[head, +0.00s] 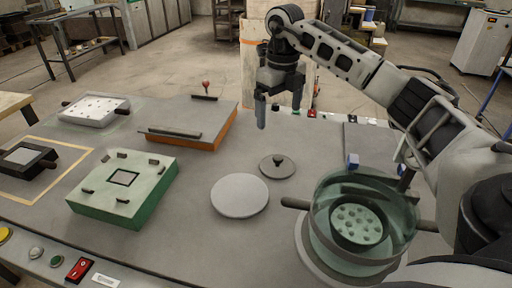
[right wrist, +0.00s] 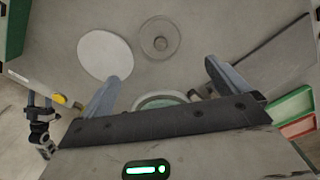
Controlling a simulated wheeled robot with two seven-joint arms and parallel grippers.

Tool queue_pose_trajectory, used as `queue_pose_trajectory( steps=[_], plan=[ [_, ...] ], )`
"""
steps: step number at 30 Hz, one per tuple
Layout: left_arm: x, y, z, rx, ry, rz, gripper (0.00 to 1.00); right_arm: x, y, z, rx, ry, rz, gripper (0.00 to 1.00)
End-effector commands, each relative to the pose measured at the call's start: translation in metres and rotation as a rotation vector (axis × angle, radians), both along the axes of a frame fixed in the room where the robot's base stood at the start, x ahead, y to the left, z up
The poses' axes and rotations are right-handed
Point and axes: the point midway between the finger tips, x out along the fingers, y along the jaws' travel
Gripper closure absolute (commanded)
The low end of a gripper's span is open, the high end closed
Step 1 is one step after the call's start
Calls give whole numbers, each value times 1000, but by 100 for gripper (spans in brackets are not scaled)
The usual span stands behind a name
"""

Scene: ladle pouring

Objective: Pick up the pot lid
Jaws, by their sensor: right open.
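The pot lid (head: 278,166) is a small dark round disc with a knob on top, lying flat on the grey table. It also shows in the right wrist view (right wrist: 160,38), near the top. My right gripper (head: 268,112) is open and empty, pointing down above the table, behind the lid and apart from it. Its two fingers (right wrist: 165,88) stand wide apart in the right wrist view. A glass pot (head: 361,222) with a perforated insert stands at the front right. My left gripper (right wrist: 40,112) appears small at the left edge of the right wrist view; its jaws are unclear.
A pale round disc (head: 240,195) lies just left of the lid. A green box (head: 124,188), an orange-sided panel (head: 190,124) and a white tray (head: 96,110) occupy the left side. A small blue block (head: 353,161) is behind the pot.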

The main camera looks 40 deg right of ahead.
Motion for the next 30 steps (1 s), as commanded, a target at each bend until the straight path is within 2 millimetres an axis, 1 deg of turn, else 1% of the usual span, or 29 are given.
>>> queue_pose_trajectory(
  steps=[6, 12, 15, 22, 27, 30],
  plan=[
    [-17, -1, -10, 1, 43, -2, 38, -2, 0, -42, -1, 7, 0, 0],
    [-19, -1, -11, 4, 49, -4, 38, -2, 0, -82, 0, 5, -1, 0],
    [-17, -1, -9, 5, 45, -4, 38, -1, 0, -95, 1, 3, 0, 0],
    [-15, -1, -6, 7, 40, -5, 38, 0, 0, -111, 0, 3, 0, 0],
    [-15, 0, -2, 13, 40, -5, 38, 1, 0, -136, 1, 4, -1, 0],
    [-15, 1, -4, 15, 43, -5, 38, 1, -1, -149, 0, 3, 0, 0]
  ],
)
